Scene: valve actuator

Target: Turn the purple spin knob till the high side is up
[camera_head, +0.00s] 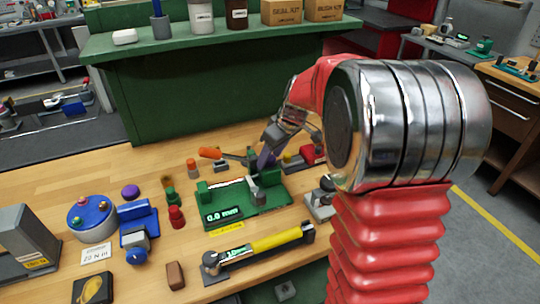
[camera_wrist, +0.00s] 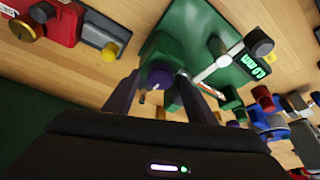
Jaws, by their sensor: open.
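A green fixture (camera_head: 212,212) with a display reading 0.0 mm stands on the wooden bench; it also shows in the wrist view (camera_wrist: 206,28). The purple knob (camera_wrist: 159,72) is at the near end of this fixture in the wrist view. My gripper (camera_wrist: 158,80) is open, with one dark finger on each side of the knob. I cannot tell whether the fingers touch it. In the head view my gripper (camera_head: 264,160) points down at the back of the fixture, and the knob is hard to make out there. Which side of the knob is high is not clear.
A blue round base (camera_head: 88,224), a blue vise (camera_head: 138,224) and a red piece (camera_head: 176,216) stand to the left. A red item (camera_head: 312,154) is close behind on the right.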

